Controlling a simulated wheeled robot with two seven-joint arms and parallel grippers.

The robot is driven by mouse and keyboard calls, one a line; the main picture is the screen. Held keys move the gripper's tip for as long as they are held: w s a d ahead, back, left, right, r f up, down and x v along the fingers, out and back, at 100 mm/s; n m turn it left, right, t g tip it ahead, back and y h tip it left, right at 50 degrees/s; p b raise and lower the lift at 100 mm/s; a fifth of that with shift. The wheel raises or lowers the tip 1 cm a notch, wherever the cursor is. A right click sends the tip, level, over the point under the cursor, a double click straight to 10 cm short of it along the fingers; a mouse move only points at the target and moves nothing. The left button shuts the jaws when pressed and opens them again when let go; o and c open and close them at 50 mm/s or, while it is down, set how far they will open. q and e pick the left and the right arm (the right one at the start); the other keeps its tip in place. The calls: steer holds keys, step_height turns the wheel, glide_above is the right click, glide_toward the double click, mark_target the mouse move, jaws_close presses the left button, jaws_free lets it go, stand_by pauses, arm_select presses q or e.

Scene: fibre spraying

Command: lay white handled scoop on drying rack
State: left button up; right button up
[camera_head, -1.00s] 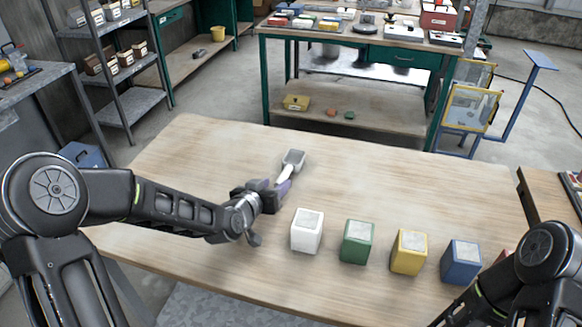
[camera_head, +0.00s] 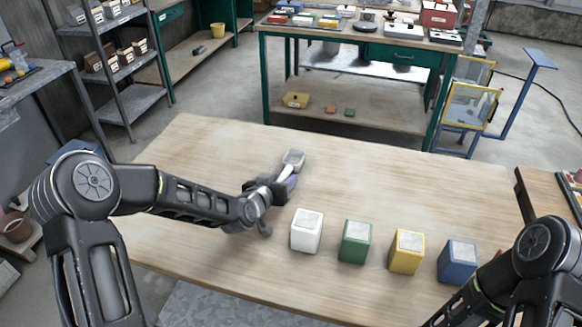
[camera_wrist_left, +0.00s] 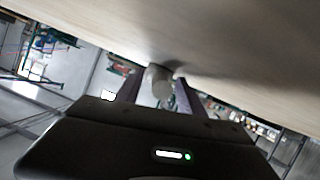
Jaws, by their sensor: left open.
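The white handled scoop (camera_head: 293,159) is on the wooden table, left of the blocks, with its pale bowl pointing to the back. My left gripper (camera_head: 280,186) is at its handle end, low over the table, with open fingers. In the left wrist view, a grey rounded end (camera_wrist_left: 159,80), apparently the scoop's handle, shows between the two fingers close to the table surface. Whether the fingers touch it, I cannot tell. My right arm is at the lower right, with its gripper out of view. I cannot make out a drying rack for certain.
White (camera_head: 306,231), green (camera_head: 356,242), yellow (camera_head: 406,251) and blue (camera_head: 459,262) containers stand in a row right of my left gripper. The wooden table (camera_head: 400,185) is clear behind them and at its back left. A green-framed workbench (camera_head: 352,100) stands beyond.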

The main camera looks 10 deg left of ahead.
arm_select(q)
steer(key=shift+c, duration=0.4)
jaws_close()
stand_by(0.4)
